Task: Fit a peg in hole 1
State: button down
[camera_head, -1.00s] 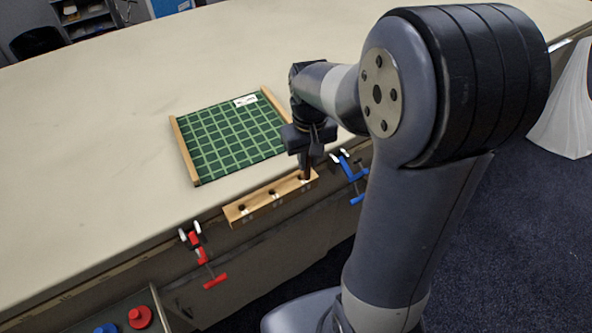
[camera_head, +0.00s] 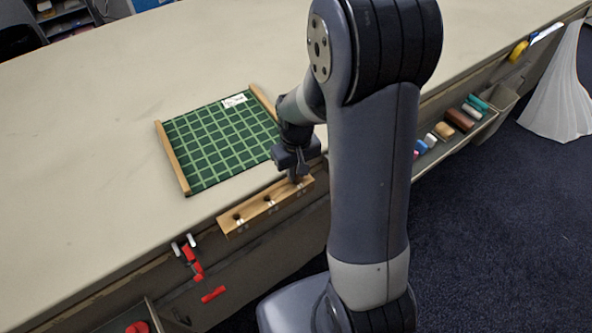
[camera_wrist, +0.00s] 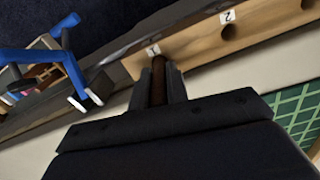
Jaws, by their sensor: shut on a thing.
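A light wooden block with holes (camera_head: 250,213) is on the table's front edge. In the wrist view, the block (camera_wrist: 192,50) has white number labels, with hole 2 (camera_wrist: 229,32) open beside its label. My gripper (camera_head: 297,178) is at the block's right end in the head view. In the wrist view, my gripper (camera_wrist: 158,75) is shut on a brown peg (camera_wrist: 158,88), beside the label at the block's end. The peg's far end meets the block there. The gripper hides hole 1, and I cannot tell how deep the peg is.
A green gridded mat with wooden side rails (camera_head: 220,142) lies just behind the block. A red clamp (camera_head: 192,260) hangs on the edge to the left. A blue clamp (camera_wrist: 60,60) is near the gripper in the wrist view. The left tabletop is clear.

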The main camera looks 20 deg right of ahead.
jog(key=shift+f, duration=0.2)
jog(key=shift+f, duration=0.2)
jog(key=c, duration=1.4)
grip_release()
jog(key=shift+r, duration=0.2)
notch_tip(320, 180, up, 12)
jog(key=shift+r+b, duration=0.1)
jog(key=shift+b, duration=0.25)
